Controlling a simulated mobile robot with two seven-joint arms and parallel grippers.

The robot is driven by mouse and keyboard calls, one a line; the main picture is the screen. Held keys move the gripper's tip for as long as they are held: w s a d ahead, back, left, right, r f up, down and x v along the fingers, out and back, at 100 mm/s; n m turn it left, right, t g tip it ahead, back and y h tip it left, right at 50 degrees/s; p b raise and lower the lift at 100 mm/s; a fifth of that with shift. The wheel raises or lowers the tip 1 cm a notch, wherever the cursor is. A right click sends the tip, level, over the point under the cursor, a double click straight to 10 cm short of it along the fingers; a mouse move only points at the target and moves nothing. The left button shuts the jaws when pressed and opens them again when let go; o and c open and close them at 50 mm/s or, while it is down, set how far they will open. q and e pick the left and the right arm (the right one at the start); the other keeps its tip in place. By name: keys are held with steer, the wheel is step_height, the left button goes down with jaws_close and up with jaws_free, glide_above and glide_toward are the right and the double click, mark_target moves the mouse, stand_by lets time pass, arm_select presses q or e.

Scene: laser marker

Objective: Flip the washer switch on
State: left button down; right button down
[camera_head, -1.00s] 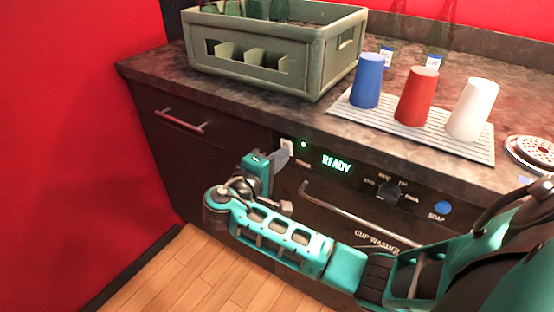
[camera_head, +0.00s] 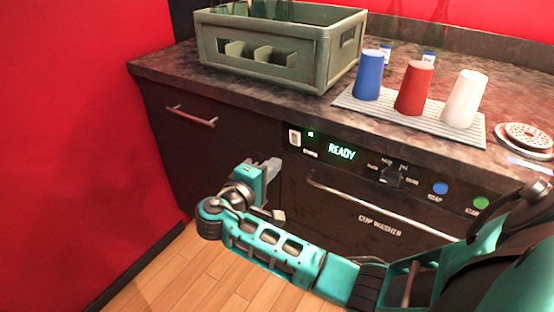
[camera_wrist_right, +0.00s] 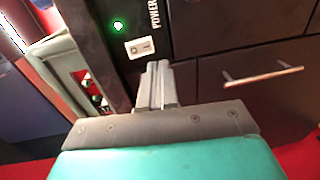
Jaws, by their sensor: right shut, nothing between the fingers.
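The washer switch (camera_head: 295,137) is a small white rocker at the left end of the cup washer's black panel. A small green light glows beside it and the display (camera_head: 342,151) reads READY. My right gripper (camera_head: 274,163) is shut and empty, a little below and left of the switch, apart from it in the head view. In the right wrist view the switch (camera_wrist_right: 140,47) shows just beyond the tips of my shut right gripper (camera_wrist_right: 158,66), beside the lit green light and the word POWER. My left gripper is not in view.
The cup washer (camera_head: 370,205) has a bar handle, a dial and blue and green buttons. A drawer with a metal handle (camera_head: 190,115) is to the left. A green crate (camera_head: 300,50), blue, red and white cups stand on the counter above.

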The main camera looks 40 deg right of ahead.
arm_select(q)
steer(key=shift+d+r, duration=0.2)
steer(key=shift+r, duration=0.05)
arm_select(e)
steer(key=s+a+f, duration=0.1)
steer(key=s+a, duration=0.1)
steer(key=a, duration=0.4)
steer(key=shift+s+a, duration=0.15)
steer(key=shift+s, duration=0.2)
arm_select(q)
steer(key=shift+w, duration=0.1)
arm_select(e)
steer(key=shift+f, duration=0.1)
